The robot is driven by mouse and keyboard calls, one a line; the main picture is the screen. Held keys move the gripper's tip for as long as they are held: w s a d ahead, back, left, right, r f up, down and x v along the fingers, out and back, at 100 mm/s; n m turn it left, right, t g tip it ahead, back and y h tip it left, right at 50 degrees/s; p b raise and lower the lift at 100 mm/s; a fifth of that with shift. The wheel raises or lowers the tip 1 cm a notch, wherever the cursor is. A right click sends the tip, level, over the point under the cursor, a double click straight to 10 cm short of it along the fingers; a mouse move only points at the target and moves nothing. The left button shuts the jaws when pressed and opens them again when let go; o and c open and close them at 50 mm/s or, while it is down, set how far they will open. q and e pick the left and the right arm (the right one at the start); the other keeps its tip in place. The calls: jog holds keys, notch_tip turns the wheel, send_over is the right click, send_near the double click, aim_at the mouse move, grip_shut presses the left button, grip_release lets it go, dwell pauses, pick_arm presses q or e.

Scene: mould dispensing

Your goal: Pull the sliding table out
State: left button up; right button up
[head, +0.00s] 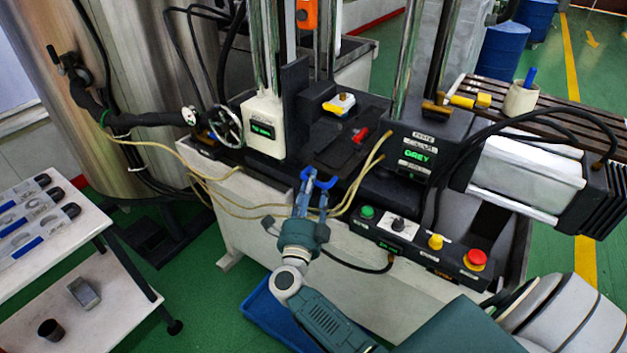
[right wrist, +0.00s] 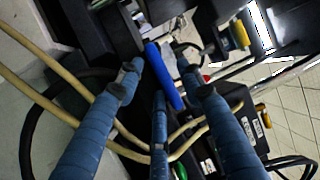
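The black sliding table (head: 343,148) sits between the chrome columns of the machine. Its bright blue handle (head: 322,181) is at the front edge, and the handle also shows as a blue bar in the right wrist view (right wrist: 163,72). My right gripper (head: 310,187) reaches up to the handle from below. In the right wrist view its fingers (right wrist: 160,85) are spread apart, with the blue bar between and just beyond their tips. I see no firm closing on it; contact cannot be told. My left gripper is not in view.
A control box with buttons (head: 400,247) sits right of my right gripper. Yellowish hoses (head: 232,182) loop near the handle. A blue tray (head: 262,318) lies on the floor below. A white shelf cart (head: 85,300) stands at left.

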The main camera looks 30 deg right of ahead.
jog(key=shift+w+d+r, duration=0.1)
jog(key=shift+w+d, duration=0.4)
grip_shut()
